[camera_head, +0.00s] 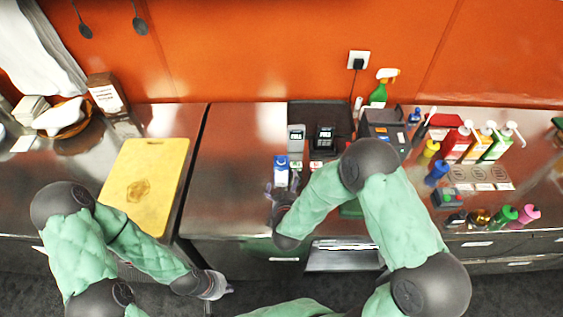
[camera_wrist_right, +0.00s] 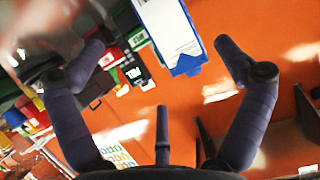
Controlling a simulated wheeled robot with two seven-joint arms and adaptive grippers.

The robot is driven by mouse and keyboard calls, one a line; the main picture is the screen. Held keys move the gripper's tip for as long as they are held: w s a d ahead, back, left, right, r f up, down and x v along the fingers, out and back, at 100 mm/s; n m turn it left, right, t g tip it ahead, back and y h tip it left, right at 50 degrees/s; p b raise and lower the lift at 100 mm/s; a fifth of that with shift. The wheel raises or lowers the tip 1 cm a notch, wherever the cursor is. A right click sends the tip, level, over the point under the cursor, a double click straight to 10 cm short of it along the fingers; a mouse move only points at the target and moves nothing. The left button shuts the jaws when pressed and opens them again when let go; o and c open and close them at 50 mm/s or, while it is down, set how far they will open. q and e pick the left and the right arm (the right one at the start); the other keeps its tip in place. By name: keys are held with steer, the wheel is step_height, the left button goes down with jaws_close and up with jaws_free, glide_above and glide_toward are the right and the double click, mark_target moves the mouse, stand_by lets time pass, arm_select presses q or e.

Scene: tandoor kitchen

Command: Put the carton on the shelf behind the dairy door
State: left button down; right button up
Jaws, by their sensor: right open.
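A small blue-and-white carton (camera_head: 281,171) stands on the steel counter, just beyond my right gripper (camera_head: 281,193). In the right wrist view the carton (camera_wrist_right: 168,28) lies ahead, between the spread fingers and apart from them. My right gripper is open and empty. My left gripper (camera_head: 218,286) hangs low in front of the counter, away from the carton; its finger opening is too small to judge. I cannot pick out a dairy door or its shelf; a pale metal panel (camera_head: 343,257) shows below the counter edge, partly hidden by my right arm.
Card readers (camera_head: 324,138) and a dark machine (camera_head: 386,128) stand behind the carton. Bottles (camera_head: 457,141) and cups crowd the right counter. A yellow board (camera_head: 150,180) lies left. Counter left of the carton is clear.

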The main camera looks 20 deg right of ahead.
mark_target(286, 176)
steer(key=x, duration=0.5)
steer(key=shift+b, duration=0.3)
steer(key=shift+a+b+x, duration=0.2)
steer(key=shift+b+x, duration=0.15)
steer(key=shift+x, duration=2.2)
steer(key=shift+w+r, duration=0.1)
steer(key=c, duration=1.5)
steer(key=shift+c, duration=0.3)
